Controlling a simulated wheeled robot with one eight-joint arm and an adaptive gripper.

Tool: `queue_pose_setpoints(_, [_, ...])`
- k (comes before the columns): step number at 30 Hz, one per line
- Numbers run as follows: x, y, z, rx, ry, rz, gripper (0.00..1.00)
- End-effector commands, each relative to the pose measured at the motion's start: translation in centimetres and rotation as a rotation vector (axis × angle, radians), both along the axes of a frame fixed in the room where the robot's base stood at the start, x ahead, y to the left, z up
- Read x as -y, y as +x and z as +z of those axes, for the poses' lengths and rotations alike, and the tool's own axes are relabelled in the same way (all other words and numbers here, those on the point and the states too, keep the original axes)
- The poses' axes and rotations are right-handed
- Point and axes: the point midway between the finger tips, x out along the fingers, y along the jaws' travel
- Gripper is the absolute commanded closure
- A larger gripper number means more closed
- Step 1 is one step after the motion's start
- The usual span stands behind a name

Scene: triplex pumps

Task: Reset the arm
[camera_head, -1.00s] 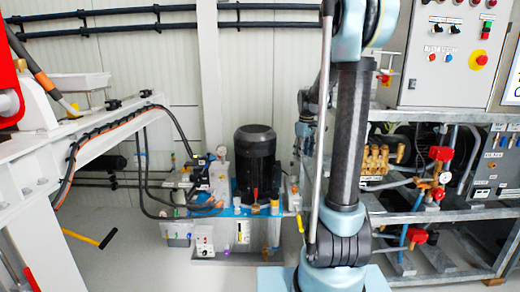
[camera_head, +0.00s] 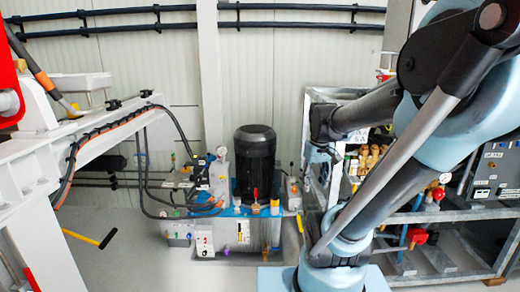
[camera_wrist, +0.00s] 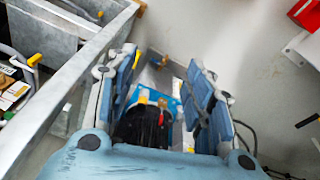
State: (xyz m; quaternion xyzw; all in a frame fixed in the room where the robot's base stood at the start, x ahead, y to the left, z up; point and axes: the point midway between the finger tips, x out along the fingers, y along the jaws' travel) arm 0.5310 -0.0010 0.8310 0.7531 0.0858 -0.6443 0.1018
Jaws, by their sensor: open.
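My gripper (camera_head: 318,158) hangs at the end of my bent arm, near the middle of the head view, in front of the metal rack's left side. In the wrist view my gripper (camera_wrist: 163,78) shows two blue-padded fingers spread apart with nothing held between them. Beyond them is the black motor (camera_wrist: 145,122) on its blue-topped unit. In the head view the black motor (camera_head: 255,165) stands upright, left of my gripper and apart from it.
The metal rack (camera_head: 455,215) with brass and red valves stands at the right, partly hidden by my arm. Its grey frame (camera_wrist: 65,85) runs close beside my gripper in the wrist view. A white beam (camera_head: 75,155) stands left. Some floor (camera_head: 130,250) is clear.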

Motion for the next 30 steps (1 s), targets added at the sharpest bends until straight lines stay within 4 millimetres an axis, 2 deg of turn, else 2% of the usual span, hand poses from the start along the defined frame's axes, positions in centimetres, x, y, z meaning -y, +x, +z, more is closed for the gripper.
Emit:
queue_pose_setpoints(1, [0.0,-1.3,-0.6,0.003,0.003,-0.021,0.52])
queue_pose_setpoints(9, [0.0,-6.6,-3.8,0.025,0.025,-0.147,0.52])
queue_pose_setpoints(15, [-0.1,-9.1,-6.0,0.036,0.038,-0.215,0.52])
queue_pose_setpoints(26, [-0.1,-9.9,-6.8,0.040,0.043,-0.242,0.52])
queue_pose_setpoints(27, [-0.1,-9.9,-6.8,0.040,0.043,-0.242,0.54])
queue_pose_setpoints(29, [-0.1,-9.9,-6.8,0.040,0.043,-0.242,0.67])
queue_pose_setpoints(30, [-0.1,-9.9,-6.8,0.040,0.043,-0.242,0.67])
